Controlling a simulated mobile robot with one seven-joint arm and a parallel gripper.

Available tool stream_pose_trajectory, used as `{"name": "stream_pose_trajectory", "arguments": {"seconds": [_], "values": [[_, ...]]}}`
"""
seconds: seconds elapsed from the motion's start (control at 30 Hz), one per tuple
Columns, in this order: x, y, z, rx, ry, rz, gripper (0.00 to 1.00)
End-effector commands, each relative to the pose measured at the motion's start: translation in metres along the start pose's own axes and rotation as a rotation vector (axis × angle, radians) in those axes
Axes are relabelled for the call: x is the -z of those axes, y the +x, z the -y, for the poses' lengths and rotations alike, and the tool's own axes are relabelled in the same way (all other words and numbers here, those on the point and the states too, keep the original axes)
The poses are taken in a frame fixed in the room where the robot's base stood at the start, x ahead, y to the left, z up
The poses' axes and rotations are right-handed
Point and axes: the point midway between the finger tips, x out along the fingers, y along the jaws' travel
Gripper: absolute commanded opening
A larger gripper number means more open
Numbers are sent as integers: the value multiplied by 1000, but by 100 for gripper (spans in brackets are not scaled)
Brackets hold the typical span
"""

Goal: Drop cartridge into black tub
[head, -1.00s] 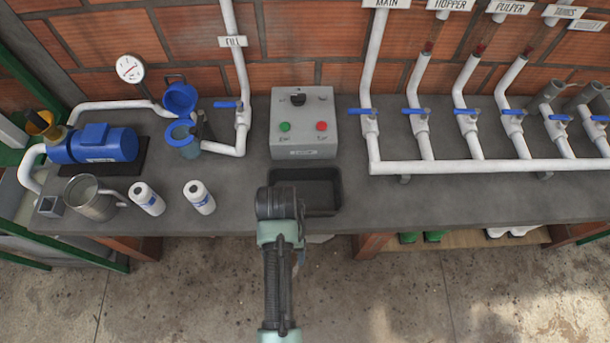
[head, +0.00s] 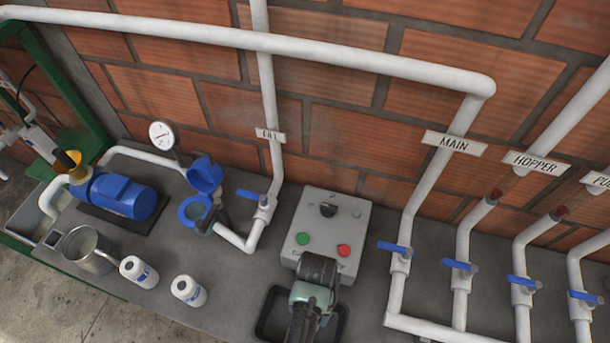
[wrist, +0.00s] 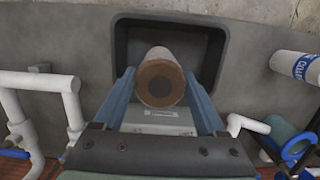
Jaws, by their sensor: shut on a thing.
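The black tub (head: 266,318) is set in the grey bench just in front of the grey control box. My wrist covers much of it in the head view, and my fingers are hidden there. In the wrist view the tub (wrist: 121,50) lies beyond my fingertips. My gripper (wrist: 160,76) is shut on the cartridge (wrist: 160,88), a brown cylinder with a dark round centre on its near end. The cartridge lies between the two blue-grey fingers, and its far part overlaps the tub opening in the picture. The gap between cartridge and tub floor cannot be judged.
The control box (head: 325,232) with green and red buttons stands close behind the tub. Two white bottles (head: 139,271) (head: 188,291), a metal jug (head: 88,250), a blue pump (head: 122,195) and an open blue filter housing (head: 196,212) are left. White pipes with blue valves (head: 395,248) are right.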

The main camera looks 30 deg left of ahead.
Motion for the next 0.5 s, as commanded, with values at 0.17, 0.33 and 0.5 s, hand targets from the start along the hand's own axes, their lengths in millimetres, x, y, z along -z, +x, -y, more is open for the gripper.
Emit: {"name": "stream_pose_trajectory", "arguments": {"seconds": [0.17,0.33,0.5], "values": [[3,18,0,0,0,-1,0],[6,39,0,0,0,-1,0],[8,54,0,0,0,-1,0]]}}
